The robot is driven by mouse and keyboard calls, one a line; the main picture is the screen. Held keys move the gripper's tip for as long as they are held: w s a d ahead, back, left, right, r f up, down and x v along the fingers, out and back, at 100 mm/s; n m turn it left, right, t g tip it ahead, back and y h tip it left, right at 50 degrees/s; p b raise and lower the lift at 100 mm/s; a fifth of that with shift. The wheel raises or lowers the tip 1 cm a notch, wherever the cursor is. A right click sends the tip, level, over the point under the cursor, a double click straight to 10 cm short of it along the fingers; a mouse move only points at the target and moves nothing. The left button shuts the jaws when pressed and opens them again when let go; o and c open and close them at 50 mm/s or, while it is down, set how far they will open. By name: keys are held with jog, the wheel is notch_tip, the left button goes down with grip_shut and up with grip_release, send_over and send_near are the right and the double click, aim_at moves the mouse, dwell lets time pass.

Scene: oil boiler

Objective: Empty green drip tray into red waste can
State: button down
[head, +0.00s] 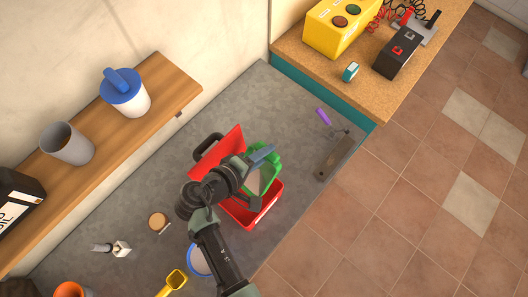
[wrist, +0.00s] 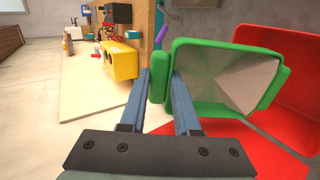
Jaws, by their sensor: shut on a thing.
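My gripper (head: 262,156) is shut on the green drip tray (head: 274,172), above the open red waste can (head: 264,212). In the wrist view, my gripper (wrist: 160,88) has its two blue-grey fingers on either side of the tray's green handle tab. The tray (wrist: 217,111) is tipped up on its side, and a speckled grey surface shows inside it; I cannot tell whether this is waste or lining. The red can (wrist: 285,115) shows behind and below the tray. Its lid stands raised at the left in the head view. My arm hides part of the can.
A trowel (head: 333,157) lies right of the can. A cork disc (head: 158,221), a yellow scoop (head: 173,283) and a blue-rimmed dish (head: 197,261) lie to the left and front. A wooden shelf (head: 170,92) holds cups. A yellow control box (head: 338,27) stands at the back.

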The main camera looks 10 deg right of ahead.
jog(key=shift+s+a+r+t+h+b, duration=0.1)
jog(key=shift+s+a+t+h+b, duration=0.25)
jog(key=shift+a+h+b, duration=0.35)
dwell(0.4)
jog(key=shift+s+r+b, duration=0.1)
jog(key=shift+r+b, duration=0.1)
jog(key=shift+b, duration=0.15)
jog(key=shift+s+a+f+b, duration=0.15)
jog(key=shift+a+b, duration=0.1)
jog(key=shift+b, duration=0.25)
jog(key=shift+r+t, duration=0.2)
jog(key=shift+t, duration=0.05)
